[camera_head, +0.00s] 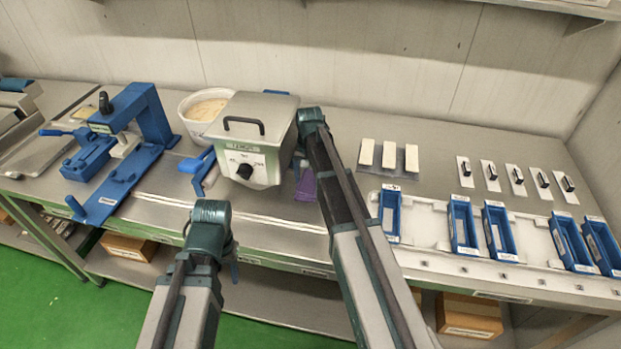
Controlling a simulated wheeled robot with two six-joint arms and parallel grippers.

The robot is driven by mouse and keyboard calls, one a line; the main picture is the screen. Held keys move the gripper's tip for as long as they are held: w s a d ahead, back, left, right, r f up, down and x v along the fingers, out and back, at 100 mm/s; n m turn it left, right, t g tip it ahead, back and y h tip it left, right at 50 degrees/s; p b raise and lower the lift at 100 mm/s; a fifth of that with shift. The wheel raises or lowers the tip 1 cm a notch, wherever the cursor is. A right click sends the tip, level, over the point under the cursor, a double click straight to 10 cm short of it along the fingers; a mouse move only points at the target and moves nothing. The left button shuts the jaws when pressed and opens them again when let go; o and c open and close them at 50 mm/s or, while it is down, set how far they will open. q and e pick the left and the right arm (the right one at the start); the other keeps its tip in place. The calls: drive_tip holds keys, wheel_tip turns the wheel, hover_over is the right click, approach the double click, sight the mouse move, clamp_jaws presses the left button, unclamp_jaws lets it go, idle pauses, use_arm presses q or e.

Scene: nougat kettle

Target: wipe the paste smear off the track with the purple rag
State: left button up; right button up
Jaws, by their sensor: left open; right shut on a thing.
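The purple rag (305,187) shows at the steel track, just right of the grey kettle box and partly behind my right arm. My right gripper (301,168) is mostly hidden by its own arm link; it is shut on the rag. I cannot tell whether the rag touches the track. The steel track (268,218) runs along the front of the bench. I cannot make out the paste smear. My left gripper (234,272) is open and empty in front of the bench edge, mostly hidden behind its wrist.
The grey kettle box (255,140) with a black knob stands beside the rag. A white bowl of paste (205,108) and a blue press (125,145) are to the left. White blocks (388,156), handled tools and blue bins (462,225) fill the right.

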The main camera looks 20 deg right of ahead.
drive_tip(key=shift+s+d+r, duration=0.1)
drive_tip(key=shift+s+d, duration=0.05)
drive_tip(key=shift+d, duration=0.15)
drive_tip(key=shift+s+d, duration=0.3)
drive_tip(key=shift+d, duration=0.2)
drive_tip(key=shift+s+d, duration=0.25)
drive_tip(key=shift+d, duration=0.2)
drive_tip(key=shift+s+d, duration=0.1)
drive_tip(key=shift+d, duration=0.05)
drive_tip(key=shift+s+d, duration=0.5)
drive_tip(key=shift+d, duration=0.25)
drive_tip(key=shift+s+d, duration=0.5)
drive_tip(key=shift+d, duration=0.35)
drive_tip(key=shift+s, duration=0.1)
drive_tip(key=shift+s+d, duration=0.45)
drive_tip(key=shift+d, duration=0.4)
drive_tip(key=shift+s+d, duration=0.45)
drive_tip(key=shift+d, duration=0.35)
